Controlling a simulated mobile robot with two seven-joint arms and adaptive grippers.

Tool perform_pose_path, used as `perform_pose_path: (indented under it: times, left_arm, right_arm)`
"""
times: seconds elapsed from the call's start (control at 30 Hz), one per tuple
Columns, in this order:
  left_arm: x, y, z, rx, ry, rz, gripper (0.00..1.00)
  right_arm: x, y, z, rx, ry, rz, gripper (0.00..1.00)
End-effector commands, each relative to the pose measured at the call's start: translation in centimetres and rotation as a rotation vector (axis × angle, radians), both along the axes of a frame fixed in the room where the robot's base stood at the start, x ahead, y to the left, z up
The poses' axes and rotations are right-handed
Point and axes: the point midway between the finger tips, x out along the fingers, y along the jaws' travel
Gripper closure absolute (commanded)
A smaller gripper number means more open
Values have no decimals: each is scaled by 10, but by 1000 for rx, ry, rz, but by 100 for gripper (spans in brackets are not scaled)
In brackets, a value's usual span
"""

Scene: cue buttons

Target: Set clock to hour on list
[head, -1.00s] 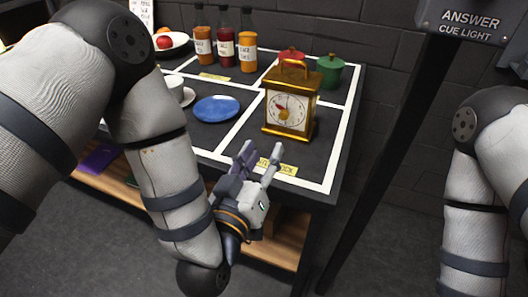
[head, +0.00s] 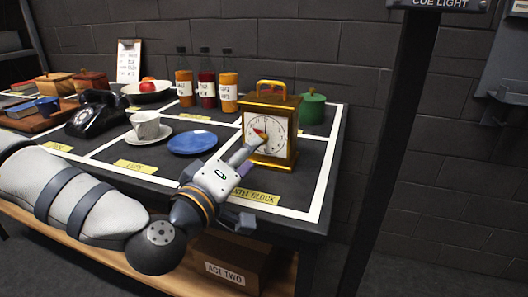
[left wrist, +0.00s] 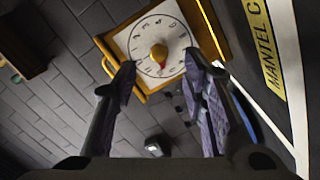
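The gold mantel clock (head: 284,128) stands upright at the right end of the table, its round white dial facing the front. The clipboard list (head: 129,61) stands at the back, too small to read. My right gripper is out of view.
A blue plate (head: 192,142), a cup (head: 146,124), a black telephone (head: 96,115) and several bottles stand left of the clock. A green pot (head: 313,108) is close behind it. A dark post (head: 388,150) rises at the right. A yellow label (head: 256,196) lies in front.

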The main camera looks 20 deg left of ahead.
Motion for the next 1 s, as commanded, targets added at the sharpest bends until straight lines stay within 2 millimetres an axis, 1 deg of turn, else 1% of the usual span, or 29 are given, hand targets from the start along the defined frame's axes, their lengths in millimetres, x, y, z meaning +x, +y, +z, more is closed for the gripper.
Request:
perform_pose_path:
  times: [0.03,0.1,0.23,0.37,0.57,0.6,0.77,0.93,1.0]
  left_arm:
    - [13,-1,2,0,-2,1,61]
    - [28,-3,1,1,-1,1,61]
    - [48,-6,1,1,0,1,61]
    - [56,-7,2,-1,1,1,61]
    - [57,-7,1,-1,1,0,61]
    - [56,-7,1,-1,1,1,64]
    - [56,-7,1,-1,1,1,100]
    - [56,-7,2,4,0,1,100]
    - [56,-8,5,39,-1,-1,100]
  right_arm:
    - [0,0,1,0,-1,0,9]
    - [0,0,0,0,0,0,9]
    - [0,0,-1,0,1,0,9]
    - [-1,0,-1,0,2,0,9]
    - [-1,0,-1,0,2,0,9]
    - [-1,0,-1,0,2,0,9]
    - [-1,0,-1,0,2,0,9]
    - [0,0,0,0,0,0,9]
    - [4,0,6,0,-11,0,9]
